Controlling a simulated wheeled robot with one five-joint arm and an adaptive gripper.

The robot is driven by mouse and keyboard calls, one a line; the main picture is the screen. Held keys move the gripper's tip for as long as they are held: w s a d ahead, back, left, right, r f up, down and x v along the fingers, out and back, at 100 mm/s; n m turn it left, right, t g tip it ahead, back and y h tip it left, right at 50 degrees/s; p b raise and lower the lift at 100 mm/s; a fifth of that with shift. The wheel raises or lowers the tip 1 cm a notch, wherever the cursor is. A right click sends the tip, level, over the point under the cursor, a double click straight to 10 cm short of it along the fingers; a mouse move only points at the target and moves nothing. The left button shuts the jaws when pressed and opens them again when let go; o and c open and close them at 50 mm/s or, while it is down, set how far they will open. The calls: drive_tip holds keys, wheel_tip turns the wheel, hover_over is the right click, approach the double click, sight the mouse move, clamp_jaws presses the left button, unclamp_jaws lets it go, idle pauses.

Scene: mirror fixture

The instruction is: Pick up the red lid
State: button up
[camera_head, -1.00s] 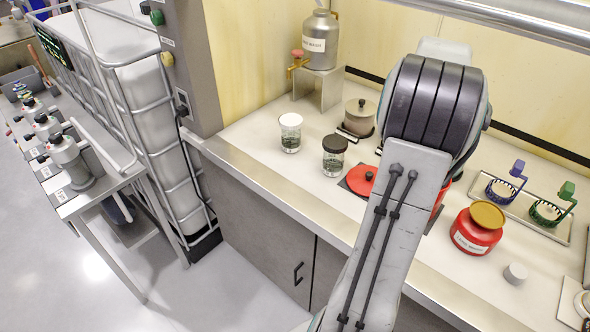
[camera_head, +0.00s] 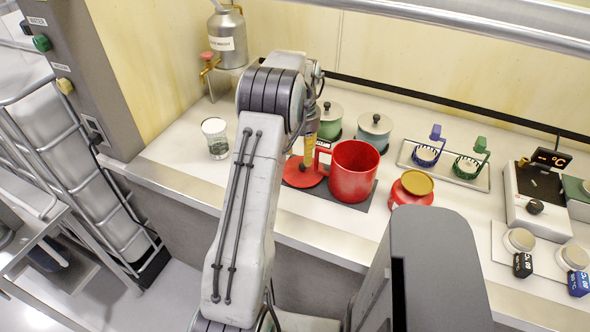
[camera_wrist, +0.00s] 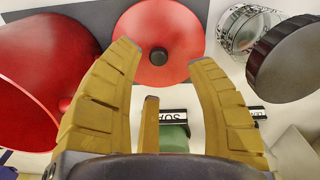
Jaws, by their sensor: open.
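The red lid (camera_head: 302,173), a flat disc, lies on a dark mat beside the red pot (camera_head: 352,172). My arm and gripper partly cover it in the head view. In the wrist view the whole round lid (camera_wrist: 185,35) with its dark central knob shows beyond my fingers. My gripper (camera_wrist: 163,56) is open, its yellow-brown fingers spread on either side of the knob, with nothing between them. I cannot tell whether they touch the lid. In the head view my gripper (camera_head: 305,165) points down over the lid.
The red pot stands close to the lid's right. A red jar with a yellow top (camera_head: 412,189) is further right. Two lidded pots (camera_head: 374,131) stand behind. A glass jar (camera_head: 215,138) is at left; a dark-lidded jar (camera_wrist: 285,60) shows in the wrist view.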

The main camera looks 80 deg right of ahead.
sight(303, 165)
drive_tip(key=shift+s+f+p, duration=0.1)
drive_tip(key=shift+f+p, duration=0.65)
drive_tip(key=shift+f, duration=2.1)
clamp_jaws()
